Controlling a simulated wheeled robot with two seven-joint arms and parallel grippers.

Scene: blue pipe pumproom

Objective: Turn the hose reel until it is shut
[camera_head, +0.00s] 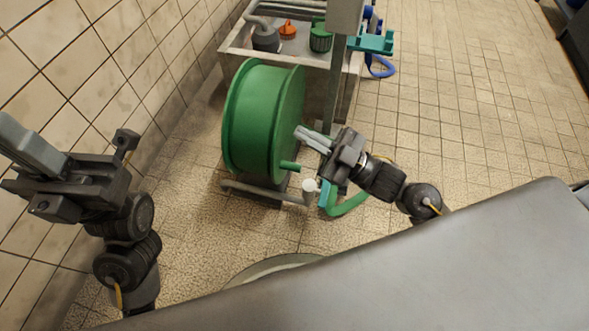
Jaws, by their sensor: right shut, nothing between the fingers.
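The green hose reel (250,120) stands on the floor on a low pipe frame, with its drum facing left and its flat side facing right. A short green crank handle (289,166) sticks out from the lower part of that side. My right gripper (300,133) is shut and empty, its grey fingers pointing left at the reel's right side, above the handle. I cannot tell whether the fingers touch the reel. My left gripper (28,142) is at the far left, away from the reel; its finger gap is not clear.
A pale tray-like stand (235,48) behind the reel holds a green container (320,38) and an orange item (288,30). A grey post (337,75) rises beside the reel. A green hose (348,205) curves below my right gripper. Tiled floor is open at the right.

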